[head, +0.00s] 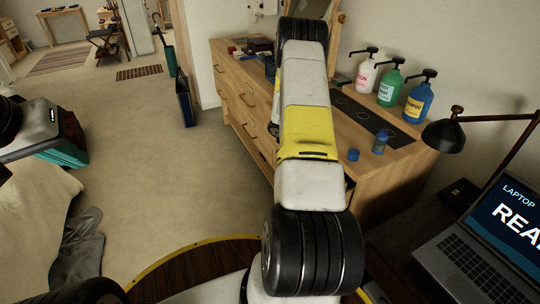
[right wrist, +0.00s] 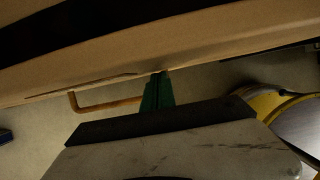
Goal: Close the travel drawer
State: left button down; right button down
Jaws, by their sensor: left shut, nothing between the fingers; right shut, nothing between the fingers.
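The light wooden dresser (head: 235,95) stands right of centre in the head view, with several drawer fronts and bar handles on its left-facing side. I cannot tell which drawer is the travel drawer or how far it stands out; my right arm covers part of the front. In the right wrist view a wooden panel (right wrist: 220,45) crosses the top, with a bar handle (right wrist: 105,106) below it. My right gripper (right wrist: 158,90), with green fingers, is shut and empty, its tips at the panel's lower edge; contact is unclear. My left gripper (head: 62,157), with teal fingers, is shut and empty, far from the dresser.
A laptop (head: 480,250) and black lamp (head: 445,135) are at right. A bed (head: 35,205) lies at left. Carpet (head: 150,180) between bed and dresser is clear.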

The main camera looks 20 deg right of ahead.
jog(key=d, duration=0.5)
jog(key=shift+w+d, duration=0.1)
jog(key=shift+d, duration=0.3)
